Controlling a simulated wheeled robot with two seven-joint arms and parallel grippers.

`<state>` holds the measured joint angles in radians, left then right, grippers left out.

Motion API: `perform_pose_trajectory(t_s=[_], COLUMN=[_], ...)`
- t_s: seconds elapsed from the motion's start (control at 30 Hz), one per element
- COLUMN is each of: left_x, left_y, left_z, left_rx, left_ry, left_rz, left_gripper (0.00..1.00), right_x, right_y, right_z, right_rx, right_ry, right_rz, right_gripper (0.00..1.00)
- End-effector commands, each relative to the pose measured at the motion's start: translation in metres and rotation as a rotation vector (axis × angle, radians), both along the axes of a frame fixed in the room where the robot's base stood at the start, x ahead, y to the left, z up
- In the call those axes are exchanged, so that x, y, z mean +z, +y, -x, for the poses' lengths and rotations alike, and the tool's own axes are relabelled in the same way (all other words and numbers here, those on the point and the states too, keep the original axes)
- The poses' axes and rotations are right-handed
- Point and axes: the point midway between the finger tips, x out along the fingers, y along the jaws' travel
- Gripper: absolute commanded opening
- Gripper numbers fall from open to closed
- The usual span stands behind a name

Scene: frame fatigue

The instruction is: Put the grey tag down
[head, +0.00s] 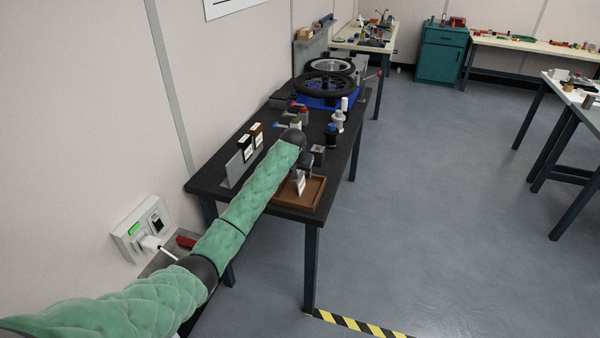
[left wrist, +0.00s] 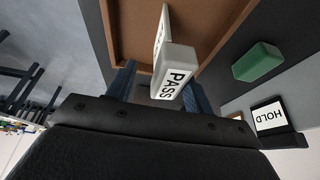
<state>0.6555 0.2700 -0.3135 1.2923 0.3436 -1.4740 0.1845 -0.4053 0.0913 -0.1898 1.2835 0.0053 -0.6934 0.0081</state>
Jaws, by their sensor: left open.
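A light grey tag (head: 299,183) with a white label stands in the brown wooden tray (head: 319,199) at the near end of the dark bench. In the left wrist view the tag (left wrist: 176,68) reads "PASS" and sits in front of and partly between my two fingers. My left gripper (head: 304,168) is open, low over the tray; in the left wrist view its fingers (left wrist: 160,92) show on both sides of the tag's end. Whether a finger touches the tag I cannot tell. My right gripper is not in view.
Labelled cards stand in a grey rack (head: 238,167) by the wall; one card (left wrist: 270,115) reads "HOLD". A green block (left wrist: 258,62) lies beside the tray. Bottles (head: 332,134), a small metal block (head: 318,153) and wheels (head: 325,84) stand farther back on the bench.

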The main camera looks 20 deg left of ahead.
Motion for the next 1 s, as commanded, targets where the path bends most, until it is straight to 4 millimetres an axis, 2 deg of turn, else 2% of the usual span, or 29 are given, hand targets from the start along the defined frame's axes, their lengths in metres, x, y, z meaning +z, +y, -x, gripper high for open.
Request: perform_pose_trajectory(t_s=[0.17,0.3,0.5,0.7,1.0], left_x=[0.01,0.03,0.067,0.096,0.112], left_y=[0.0,0.001,0.001,0.001,0.001], left_z=[0.003,0.012,0.027,0.039,0.046], left_rx=[0.0,0.0,-0.001,0.0,0.0], left_ry=[-0.004,-0.004,-0.004,-0.003,0.0], left_rz=[0.0,-0.001,0.001,0.0,0.0], left_gripper=[0.52,0.52,0.52,0.52,0.52], right_x=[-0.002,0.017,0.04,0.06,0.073], right_y=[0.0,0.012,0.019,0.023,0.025], right_z=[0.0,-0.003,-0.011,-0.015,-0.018], right_rx=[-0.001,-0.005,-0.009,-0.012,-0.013], right_ry=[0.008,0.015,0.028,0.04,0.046], right_rz=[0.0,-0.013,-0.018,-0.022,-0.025], right_gripper=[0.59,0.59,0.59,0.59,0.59])
